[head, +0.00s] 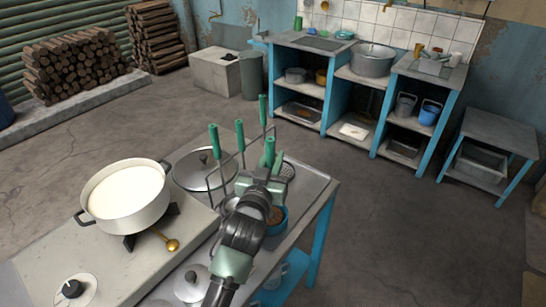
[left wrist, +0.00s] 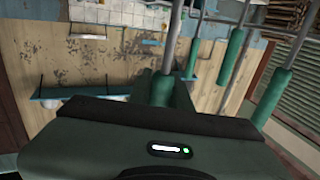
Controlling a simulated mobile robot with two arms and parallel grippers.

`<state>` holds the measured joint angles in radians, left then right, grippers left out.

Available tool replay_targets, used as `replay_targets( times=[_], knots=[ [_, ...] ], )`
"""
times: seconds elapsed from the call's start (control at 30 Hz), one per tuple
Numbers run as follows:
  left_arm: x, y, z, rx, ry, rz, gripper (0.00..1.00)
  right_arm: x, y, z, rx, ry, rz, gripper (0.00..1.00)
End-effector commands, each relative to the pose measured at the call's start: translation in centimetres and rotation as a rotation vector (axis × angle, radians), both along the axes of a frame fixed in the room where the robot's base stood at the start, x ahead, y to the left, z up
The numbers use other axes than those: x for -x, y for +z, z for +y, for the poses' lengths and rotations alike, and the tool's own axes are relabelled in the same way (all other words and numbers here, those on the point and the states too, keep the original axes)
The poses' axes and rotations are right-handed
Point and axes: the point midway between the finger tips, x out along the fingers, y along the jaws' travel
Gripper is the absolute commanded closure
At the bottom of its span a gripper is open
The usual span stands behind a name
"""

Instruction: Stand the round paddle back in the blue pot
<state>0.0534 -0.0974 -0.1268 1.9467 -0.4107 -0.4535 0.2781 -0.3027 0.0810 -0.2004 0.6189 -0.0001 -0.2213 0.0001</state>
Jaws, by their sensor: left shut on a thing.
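My left gripper (head: 266,178) is over the metal-topped table and shut on a green handle (head: 269,150). The handle also shows between the fingers in the left wrist view (left wrist: 163,88). The tool's lower end is hidden behind the gripper, so I cannot tell whether it is the round paddle. A blue pot (head: 280,228) with something brown inside stands just below the gripper in the head view, partly hidden by my arm. A round perforated disc (head: 288,170) shows just right of the gripper; I cannot tell which handle it belongs to. My right gripper is not in view.
Several green-handled tools (head: 214,140) stand upright close left of the gripper. Lids (head: 190,283) lie on the table (head: 318,188). Open floor lies right.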

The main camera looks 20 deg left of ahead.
Motion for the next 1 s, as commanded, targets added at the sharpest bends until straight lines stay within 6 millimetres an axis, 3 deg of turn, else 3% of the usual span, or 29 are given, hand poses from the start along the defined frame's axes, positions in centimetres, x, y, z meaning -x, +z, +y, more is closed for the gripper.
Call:
replay_targets(
  times=[0.2, 0.23, 0.3, 0.67, 1.0],
  knots=[
    [0.0, 0.1, 0.0, 0.0, 0.0, -0.003, 1.0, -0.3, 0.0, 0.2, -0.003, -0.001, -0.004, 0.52],
    [0.0, 0.1, 0.0, 0.0, 0.0, -0.003, 0.75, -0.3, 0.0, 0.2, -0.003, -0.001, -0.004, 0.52],
    [0.0, 0.1, 0.0, 0.0, 0.0, -0.002, 0.56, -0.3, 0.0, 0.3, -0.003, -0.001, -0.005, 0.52],
    [0.2, -0.1, 0.0, 0.0, 0.0, 0.002, 0.55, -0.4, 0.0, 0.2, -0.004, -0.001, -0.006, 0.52],
    [5.4, -0.3, -0.3, 0.002, 0.0, 0.001, 0.55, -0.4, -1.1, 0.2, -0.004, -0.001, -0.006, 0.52]
  ],
)
